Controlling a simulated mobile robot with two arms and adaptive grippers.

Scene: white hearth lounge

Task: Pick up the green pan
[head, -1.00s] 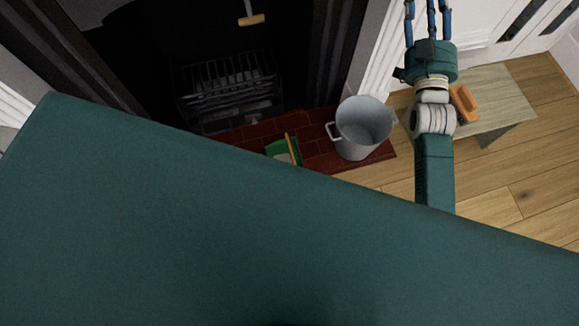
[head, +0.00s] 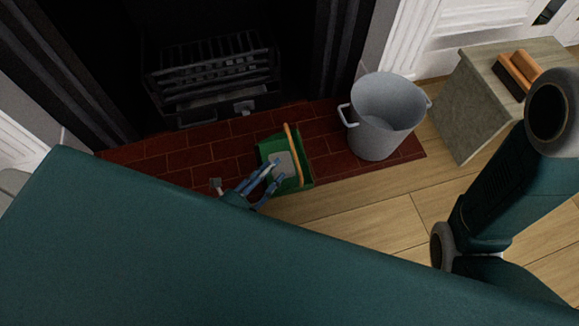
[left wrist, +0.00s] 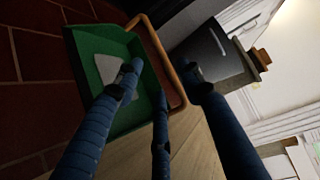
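The green pan (head: 299,180) lies on the red brick hearth, with an orange-tan curved bar along one side and a pale grey patch inside. My left gripper (head: 266,178) is at its near left side in the head view, with its blue fingers spread and reaching over it. In the left wrist view the green pan (left wrist: 90,45) is close in front of the left gripper (left wrist: 162,78). One fingertip is over the pan's inside and another is beyond the curved bar. The fingers are apart; contact cannot be told. My right gripper is out of view.
A grey bucket (head: 381,122) with side handles stands right of the pan. A pale block-like stand (head: 478,105) with an orange-brown brush (head: 517,72) on top is farther right. The dark fireplace grate (head: 212,75) is behind. Wooden floor (head: 385,215) is open in front.

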